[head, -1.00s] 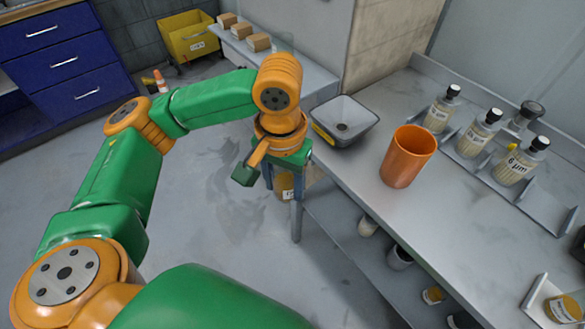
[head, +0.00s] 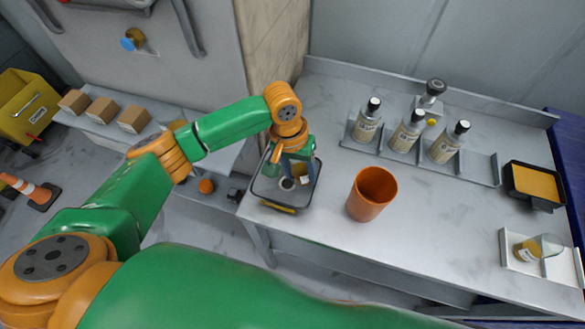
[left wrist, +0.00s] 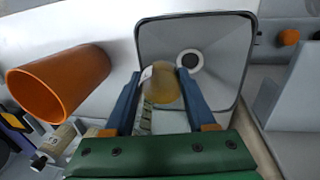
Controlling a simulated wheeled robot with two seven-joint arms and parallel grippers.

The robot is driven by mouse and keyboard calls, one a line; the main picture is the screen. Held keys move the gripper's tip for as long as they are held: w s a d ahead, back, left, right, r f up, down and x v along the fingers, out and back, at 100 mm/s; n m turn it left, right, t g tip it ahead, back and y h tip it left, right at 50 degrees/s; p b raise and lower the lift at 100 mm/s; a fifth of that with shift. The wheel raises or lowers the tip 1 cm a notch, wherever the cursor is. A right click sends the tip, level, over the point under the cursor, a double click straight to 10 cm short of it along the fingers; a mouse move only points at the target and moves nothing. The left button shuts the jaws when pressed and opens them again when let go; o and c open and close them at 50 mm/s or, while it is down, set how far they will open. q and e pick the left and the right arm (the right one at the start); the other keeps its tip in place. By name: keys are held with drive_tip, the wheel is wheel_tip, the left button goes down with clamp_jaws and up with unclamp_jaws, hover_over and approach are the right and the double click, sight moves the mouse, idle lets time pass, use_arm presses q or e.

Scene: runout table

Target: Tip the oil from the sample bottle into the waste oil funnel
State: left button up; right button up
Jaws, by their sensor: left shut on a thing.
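The waste oil funnel is a square grey basin (head: 267,190) at the left end of the bench, with a round drain hole. It also shows in the left wrist view (left wrist: 225,75), with the pale-ringed hole just right of the bottle. My left gripper (head: 297,168) is over the basin, shut on the sample bottle. The sample bottle (left wrist: 161,84) looks amber, with a pale label, between the two blue fingers. In the head view the fingers hide much of it, so its tilt and any flow of oil cannot be told. My right gripper is not in view.
An orange cup (head: 371,194) stands close right of the funnel. Several labelled bottles (head: 407,132) stand in a rack behind. A black tray with orange contents (head: 534,184) and a white tray with a lying jar (head: 541,247) are at the right. The middle bench front is clear.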

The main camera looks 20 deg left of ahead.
use_arm(q)
drive_tip(key=h+b, duration=0.1)
drive_tip(key=b, duration=0.1)
drive_tip(key=d+f+h+b, duration=0.1)
drive_tip(key=h+b, duration=0.1)
drive_tip(key=b, duration=0.1)
drive_tip(key=h+b, duration=0.1)
drive_tip(key=b, duration=0.2)
drive_tip(key=shift+w+d+f+h, duration=0.1)
drive_tip(key=shift+d+f+h, duration=0.1)
drive_tip(key=shift+d+h, duration=0.1)
drive_tip(key=shift+d+r+h+b, duration=0.1)
drive_tip(key=shift+r+h+b, duration=0.05)
drive_tip(key=shift+h+b, duration=0.25)
drive_tip(key=h, duration=0.2)
drive_tip(key=shift+d+r+h, duration=0.25)
drive_tip(key=shift+h, duration=0.05)
drive_tip(key=h+b, duration=0.1)
drive_tip(key=r+h+b, duration=0.1)
drive_tip(key=h, duration=0.1)
drive_tip(key=shift+b, duration=0.35)
drive_tip(key=shift+r+h, duration=0.2)
drive_tip(key=shift+h, duration=0.2)
drive_tip(key=shift+d+r+h+b, duration=0.2)
drive_tip(key=shift+r+h+b, duration=0.1)
idle(1.4)
